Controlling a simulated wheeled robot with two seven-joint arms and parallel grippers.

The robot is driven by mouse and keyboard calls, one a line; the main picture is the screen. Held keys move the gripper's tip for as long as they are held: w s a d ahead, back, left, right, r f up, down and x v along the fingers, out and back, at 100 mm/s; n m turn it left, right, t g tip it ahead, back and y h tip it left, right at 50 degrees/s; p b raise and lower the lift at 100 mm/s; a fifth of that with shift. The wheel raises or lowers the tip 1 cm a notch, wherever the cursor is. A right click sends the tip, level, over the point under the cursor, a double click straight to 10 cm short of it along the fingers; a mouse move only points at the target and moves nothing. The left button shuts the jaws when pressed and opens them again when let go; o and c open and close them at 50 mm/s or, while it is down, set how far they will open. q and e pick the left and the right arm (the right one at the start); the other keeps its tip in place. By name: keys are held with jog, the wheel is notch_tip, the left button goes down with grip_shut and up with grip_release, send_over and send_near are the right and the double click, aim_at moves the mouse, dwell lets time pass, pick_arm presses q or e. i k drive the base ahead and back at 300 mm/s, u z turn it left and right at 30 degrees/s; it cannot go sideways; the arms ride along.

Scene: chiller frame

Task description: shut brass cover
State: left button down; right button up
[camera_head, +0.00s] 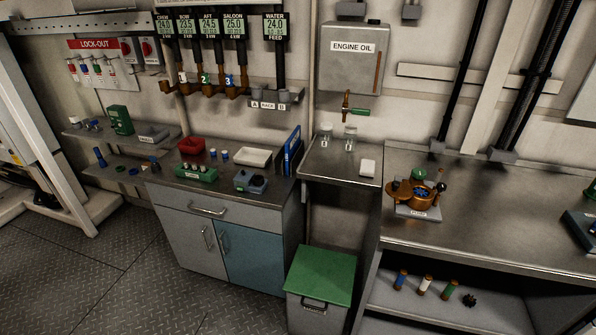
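A brass-coloured pump (407,197) stands on a grey base plate (418,211) on the right metal bench. Blue shows inside its round front, so the housing looks open. A brass piece with a dark knob (440,187) sticks out at its right side; it may be the cover, but it is too small to be sure. A green round part (419,174) sits at the top of the pump. Neither of my grippers is in view.
The right bench top (500,225) is mostly clear. Diamond-plate floor (110,265) is open at the left.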

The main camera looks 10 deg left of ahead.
aim_at(399, 191)
jog(key=u, duration=0.6)
jog(key=i, duration=1.05)
jog(key=z, duration=2.05)
